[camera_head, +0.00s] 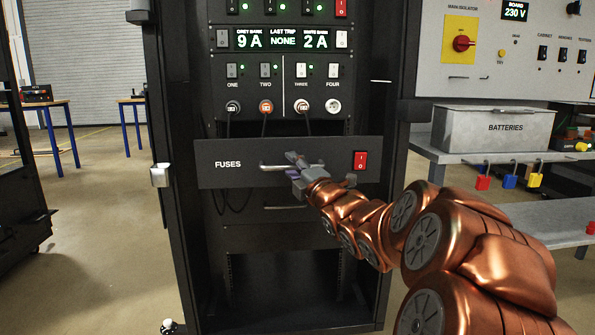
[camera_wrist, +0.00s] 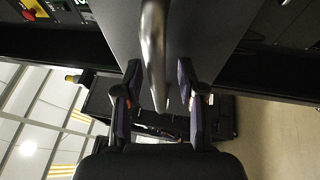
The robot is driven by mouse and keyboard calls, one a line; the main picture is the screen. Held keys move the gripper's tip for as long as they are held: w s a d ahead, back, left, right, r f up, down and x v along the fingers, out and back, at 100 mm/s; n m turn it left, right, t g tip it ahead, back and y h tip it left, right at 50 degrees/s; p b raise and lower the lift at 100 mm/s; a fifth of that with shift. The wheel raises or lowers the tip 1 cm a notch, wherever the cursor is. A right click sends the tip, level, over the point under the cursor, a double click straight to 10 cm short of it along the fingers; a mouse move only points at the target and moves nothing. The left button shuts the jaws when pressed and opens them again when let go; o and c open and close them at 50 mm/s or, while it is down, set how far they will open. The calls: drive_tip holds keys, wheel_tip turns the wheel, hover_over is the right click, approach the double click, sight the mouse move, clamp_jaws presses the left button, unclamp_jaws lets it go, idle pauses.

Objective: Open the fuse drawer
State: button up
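The fuse drawer (camera_head: 228,175) is a dark front panel marked FUSES across the middle of the rack. It looks wider than the panels above it and seems to stand forward of them; how far out is unclear. Its metal bar handle (camera_head: 272,168) is partly hidden by my gripper (camera_head: 300,166). In the wrist view the handle (camera_wrist: 154,50) runs down between the two fingers of my gripper (camera_wrist: 158,95). The fingers are apart, with gaps visible on both sides of the bar. The drawer's inside is hidden.
A red switch (camera_head: 360,161) sits on the panel right of the handle. Cables with plugs (camera_head: 265,106) hang above and behind the drawer. An open rack door edge (camera_head: 160,175) stands left. A bench with a batteries box (camera_head: 495,128) is at right.

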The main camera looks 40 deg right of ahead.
drive_tip(key=v, duration=1.2)
idle(0.3)
idle(0.5)
